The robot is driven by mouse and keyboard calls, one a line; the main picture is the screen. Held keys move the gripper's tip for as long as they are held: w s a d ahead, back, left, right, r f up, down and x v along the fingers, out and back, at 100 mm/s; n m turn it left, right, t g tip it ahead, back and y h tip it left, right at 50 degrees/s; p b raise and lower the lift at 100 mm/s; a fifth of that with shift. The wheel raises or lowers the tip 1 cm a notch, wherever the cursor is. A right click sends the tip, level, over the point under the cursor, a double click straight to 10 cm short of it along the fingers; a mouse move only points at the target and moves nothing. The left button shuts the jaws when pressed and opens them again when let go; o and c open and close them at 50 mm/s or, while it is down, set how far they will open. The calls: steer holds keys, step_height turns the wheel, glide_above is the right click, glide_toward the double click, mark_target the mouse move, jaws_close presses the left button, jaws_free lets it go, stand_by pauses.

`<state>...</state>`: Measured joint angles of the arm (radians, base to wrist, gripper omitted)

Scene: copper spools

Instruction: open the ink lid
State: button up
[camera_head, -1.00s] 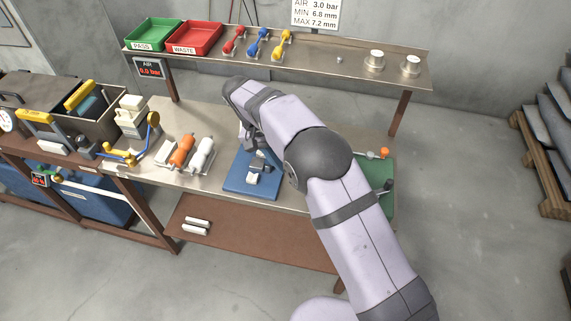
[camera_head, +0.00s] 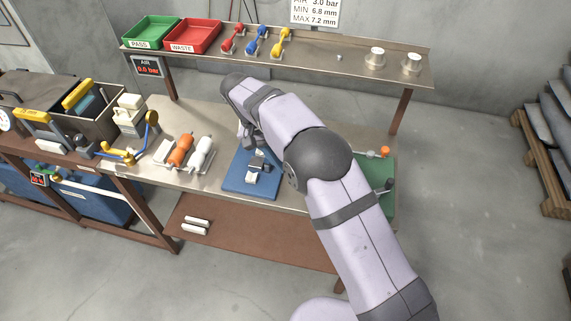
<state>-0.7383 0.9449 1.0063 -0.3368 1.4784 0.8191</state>
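No part can be told for certain as the ink lid. A blue plate (camera_head: 236,184) on the steel bench carries a small white block (camera_head: 251,178) and a dark grey piece (camera_head: 259,163). My gripper (camera_head: 243,138) points down at the back edge of this plate, partly hidden by my arm. Its fingers are too small and covered to tell whether they are open or hold anything. My arm also hides part of the bench behind and to the right of the plate.
Orange (camera_head: 181,150) and white (camera_head: 202,153) cylinders lie left of the plate. Further left is an open dark box (camera_head: 108,125) with yellow-handled tools. A shelf behind carries a green tray (camera_head: 151,30), a red tray (camera_head: 193,35) and colored tools. A green mat (camera_head: 390,200) lies right.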

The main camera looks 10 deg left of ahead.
steer(key=b+v, duration=0.1)
steer(key=v, duration=0.6)
steer(key=shift+s+r, duration=0.1)
steer(key=shift+r, duration=0.05)
